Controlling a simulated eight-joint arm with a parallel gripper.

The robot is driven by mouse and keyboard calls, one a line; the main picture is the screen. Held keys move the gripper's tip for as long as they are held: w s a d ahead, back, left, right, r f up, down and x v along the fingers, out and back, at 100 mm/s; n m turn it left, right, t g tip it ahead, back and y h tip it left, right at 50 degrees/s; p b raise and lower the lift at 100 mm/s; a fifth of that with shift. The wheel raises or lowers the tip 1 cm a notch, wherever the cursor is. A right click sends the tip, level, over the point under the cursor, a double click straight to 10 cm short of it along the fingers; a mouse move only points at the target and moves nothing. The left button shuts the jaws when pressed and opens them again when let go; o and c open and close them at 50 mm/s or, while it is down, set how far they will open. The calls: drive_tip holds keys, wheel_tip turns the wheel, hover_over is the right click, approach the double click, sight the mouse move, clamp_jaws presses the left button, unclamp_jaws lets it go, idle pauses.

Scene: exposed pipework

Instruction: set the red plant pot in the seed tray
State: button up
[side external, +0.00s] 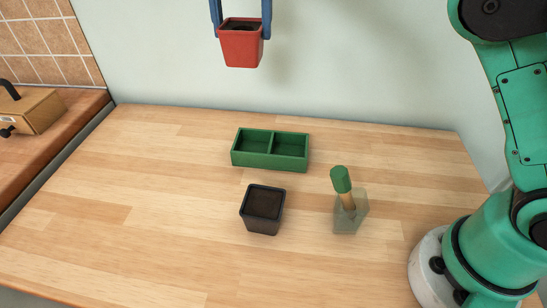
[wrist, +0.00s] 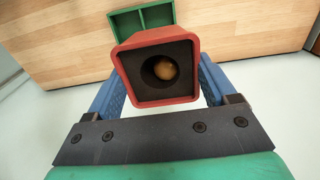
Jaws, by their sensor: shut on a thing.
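The red plant pot (side external: 241,48) is square and dark inside. It is held upright, high above the table, in the side view. My gripper (side external: 241,22) has its blue fingers shut on two opposite sides of it. In the wrist view, the red pot (wrist: 120,60) sits between the blue fingers (wrist: 158,88), and a round brownish thing shows in the hole in its middle. The green seed tray (side external: 270,163) has two compartments, both empty, and lies on the table well below the pot. Part of the tray (wrist: 150,17) shows behind the pot in the wrist view.
A black square pot (side external: 263,215) stands in front of the tray. A clear holder (side external: 350,217) with a green-handled tool (side external: 341,180) stands to its right. A wooden box (side external: 30,112) lies on the side counter at left. The wooden table (side external: 140,200) is clear at left.

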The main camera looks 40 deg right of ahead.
drive_tip(key=shift+d+f, duration=0.2)
drive_tip(key=shift+d, duration=0.1)
wheel_tip(320, 180, down, 20)
drive_tip(key=shift+r, duration=0.2)
drive_tip(key=shift+f, duration=0.1)
